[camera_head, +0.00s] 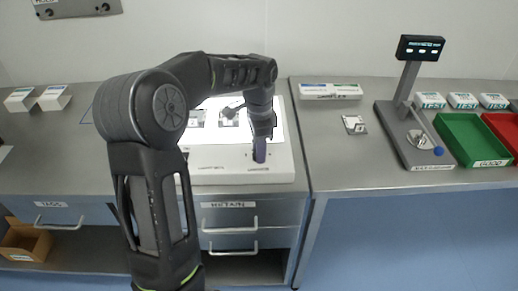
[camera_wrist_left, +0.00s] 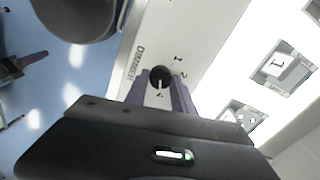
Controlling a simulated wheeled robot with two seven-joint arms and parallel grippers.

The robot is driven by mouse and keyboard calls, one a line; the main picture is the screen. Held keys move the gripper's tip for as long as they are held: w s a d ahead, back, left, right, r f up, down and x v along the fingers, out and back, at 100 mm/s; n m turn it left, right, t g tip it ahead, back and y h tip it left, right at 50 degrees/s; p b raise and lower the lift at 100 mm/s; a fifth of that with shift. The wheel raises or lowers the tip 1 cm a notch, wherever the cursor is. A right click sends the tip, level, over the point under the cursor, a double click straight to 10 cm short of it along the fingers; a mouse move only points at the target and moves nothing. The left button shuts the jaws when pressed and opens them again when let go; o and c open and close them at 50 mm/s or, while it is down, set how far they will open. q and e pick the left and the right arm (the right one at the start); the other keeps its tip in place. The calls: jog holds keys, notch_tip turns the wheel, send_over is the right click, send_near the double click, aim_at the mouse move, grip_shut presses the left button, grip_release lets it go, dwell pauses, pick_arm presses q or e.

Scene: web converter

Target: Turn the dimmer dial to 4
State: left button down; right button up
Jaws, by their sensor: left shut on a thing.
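The dimmer dial (camera_wrist_left: 160,76) is a small round black knob with a white pointer line, on a white panel beside the word DIMMER. The marks 1 and 2 show beside it. The pointer faces down the picture, toward a partly hidden mark near my gripper. My left gripper (camera_wrist_left: 161,92) is shut on the dial, one purple finger on each side. In the head view my left gripper (camera_head: 260,150) reaches down to the front right of the white light box (camera_head: 215,178) and hides the dial. A dark gripper with purple fingers, seemingly my right one (camera_wrist_left: 24,64), shows at the left wrist view's edge.
Small pictured pieces (camera_wrist_left: 287,67) lie on the bright lit surface. Right of the light box are a white box (camera_head: 330,91), a small plate (camera_head: 354,124), a stand with a display (camera_head: 420,48), and green (camera_head: 470,140) and red trays (camera_head: 505,128). Drawers sit below.

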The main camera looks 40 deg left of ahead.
pick_arm(q)
jog(key=c, duration=1.1)
grip_release()
jog(key=shift+o, duration=0.2)
jog(key=shift+r, duration=0.15)
notch_tip(320, 180, up, 8)
jog(key=shift+f+b, duration=0.25)
jog(key=shift+b, duration=0.15)
